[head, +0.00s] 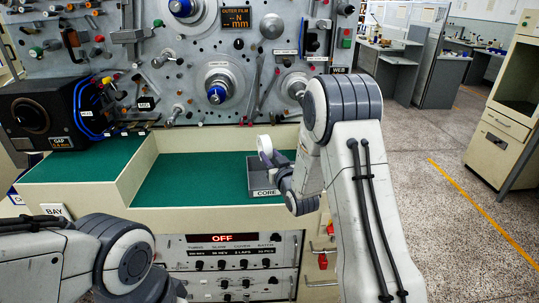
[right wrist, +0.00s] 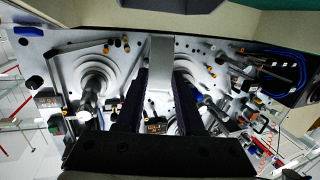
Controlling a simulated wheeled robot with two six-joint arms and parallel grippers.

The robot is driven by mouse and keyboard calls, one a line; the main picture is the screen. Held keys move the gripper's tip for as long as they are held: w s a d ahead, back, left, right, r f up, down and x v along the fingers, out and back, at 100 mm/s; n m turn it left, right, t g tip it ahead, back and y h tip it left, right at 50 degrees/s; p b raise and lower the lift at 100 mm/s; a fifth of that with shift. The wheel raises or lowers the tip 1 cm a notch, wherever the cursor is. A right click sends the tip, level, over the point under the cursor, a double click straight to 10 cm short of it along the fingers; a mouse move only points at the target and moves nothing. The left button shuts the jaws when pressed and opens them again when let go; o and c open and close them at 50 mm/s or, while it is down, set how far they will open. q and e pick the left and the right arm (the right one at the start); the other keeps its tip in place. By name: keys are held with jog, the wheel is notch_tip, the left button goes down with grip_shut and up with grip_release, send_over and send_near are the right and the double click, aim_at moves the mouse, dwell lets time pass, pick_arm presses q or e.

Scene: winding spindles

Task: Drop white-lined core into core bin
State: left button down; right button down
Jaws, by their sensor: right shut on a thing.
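The white-lined core (head: 264,147) is a pale ring seen nearly edge-on in the head view, upright at the core bin. My right gripper (head: 275,163) is shut on it. In the right wrist view the core is a pale grey band (right wrist: 160,65) between the two dark fingers. The core bin (head: 257,183) is a small grey open tray with a CORE label, on the right end of the green bench. The core appears above or just within its opening; the exact height is unclear. My right arm hides the bin's right side. My left gripper is out of view; only its arm shows at lower left.
The upright machine panel (head: 185,85) with spindles, knobs and levers stands close behind the bin. A black gauge box (head: 40,115) stands at left. The green bench surface (head: 195,178) left of the bin is clear. A control panel reading OFF is below.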

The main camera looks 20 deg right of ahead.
notch_tip(320, 180, down, 8)
jog(key=b, duration=0.6)
jog(key=shift+r, duration=0.25)
jog(key=shift+c, duration=2.2)
grip_release()
jog(key=shift+s, duration=0.15)
